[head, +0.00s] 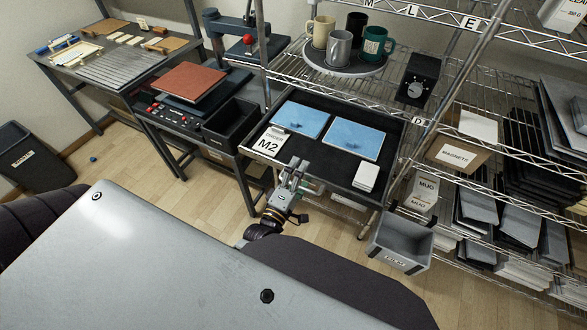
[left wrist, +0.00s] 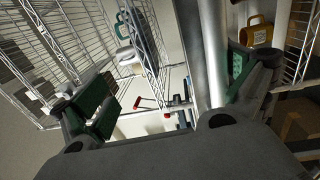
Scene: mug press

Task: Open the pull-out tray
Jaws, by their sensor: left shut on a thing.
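The pull-out tray (head: 322,163) is a dark, shallow tray low in the wire rack. It stands out toward me, with its inside open to view. Two blue sheets (head: 299,118) and a small white stack (head: 366,177) lie in it. A white M2 card (head: 268,143) is at its front left. My left gripper (head: 295,172) is at the middle of the tray's front edge, shut on the tray; the exact grip is hard to see. Its two fingers frame the left wrist view (left wrist: 170,95), where the gripped part is not clear. My right gripper is not in view.
Mugs stand on a round grey stand (head: 345,66) on the shelf above. A heat press (head: 190,83) and black bin (head: 232,121) are at left. A grey crate (head: 400,243) stands right of my gripper. A rack post (head: 437,120) rises right of the tray.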

